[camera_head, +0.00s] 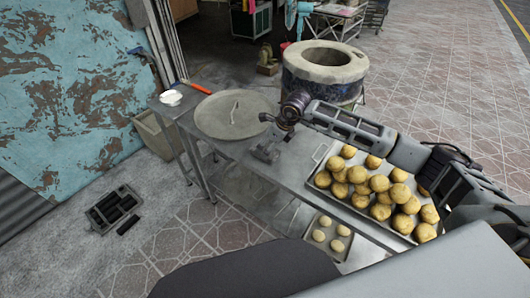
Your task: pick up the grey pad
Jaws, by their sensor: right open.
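My right gripper (266,151) is low over the metal table (290,172), between the round lid and the bread tray. Its jaws are open, and its dark fingers are small and hard to make out against the grey surface. I cannot clearly tell a grey pad apart from the fingers and tabletop there. A small, pale, folded-looking item (171,97) lies at the table's far left corner, well apart from the gripper; I cannot tell if it is the pad. My left gripper is not in view.
A round lid (233,115) with a handle lies left of my right gripper. A tray of bread rolls (322,178) stands to its right. The barrel oven (325,72) stands behind the table. A red-handled tool (197,87) lies near the far edge.

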